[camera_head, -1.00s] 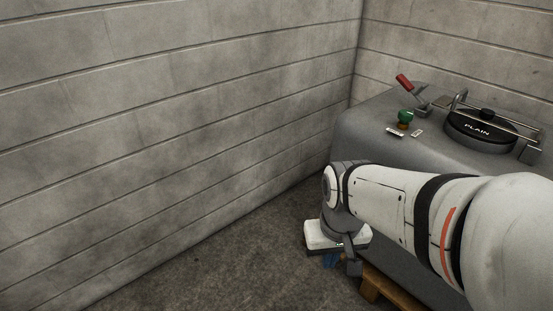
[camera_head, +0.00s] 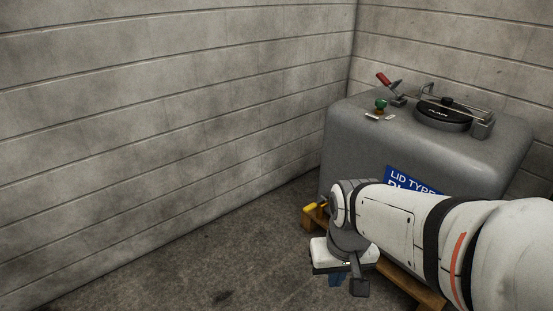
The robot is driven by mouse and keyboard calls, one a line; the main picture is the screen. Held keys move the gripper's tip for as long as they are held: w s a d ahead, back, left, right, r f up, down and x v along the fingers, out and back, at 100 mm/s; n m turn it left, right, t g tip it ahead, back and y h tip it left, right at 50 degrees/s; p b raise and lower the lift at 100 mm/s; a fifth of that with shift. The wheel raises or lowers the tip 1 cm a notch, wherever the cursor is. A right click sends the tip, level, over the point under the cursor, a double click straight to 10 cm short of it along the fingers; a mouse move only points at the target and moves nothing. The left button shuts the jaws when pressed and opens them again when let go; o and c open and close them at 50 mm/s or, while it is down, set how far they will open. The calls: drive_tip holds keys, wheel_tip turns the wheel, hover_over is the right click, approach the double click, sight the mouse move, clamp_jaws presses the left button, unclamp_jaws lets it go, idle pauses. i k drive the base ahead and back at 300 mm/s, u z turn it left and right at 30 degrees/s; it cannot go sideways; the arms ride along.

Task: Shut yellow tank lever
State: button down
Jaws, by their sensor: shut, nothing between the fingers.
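A grey tank (camera_head: 440,165) stands in the corner with a blue label (camera_head: 408,180), partly hidden by my arm. A small yellow part (camera_head: 314,208), which looks like the yellow lever, shows low at the tank's front left, just left of my wrist. Its right end is hidden behind my wrist, so I cannot tell its position well. My gripper (camera_head: 335,281) points down in front of the tank, below and right of the yellow part and apart from it in the picture. It is shut and holds nothing.
A wooden pallet (camera_head: 414,288) lies under the tank. On top are a black lid (camera_head: 443,115) with a metal clamp bar, a red-handled lever (camera_head: 384,79) and a green knob (camera_head: 380,104). Block walls close the left and back. The floor (camera_head: 235,255) at left is clear.

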sight(313, 206)
drive_tip(key=z, duration=0.15)
drive_tip(key=i, duration=0.9)
drive_tip(key=u, duration=0.05)
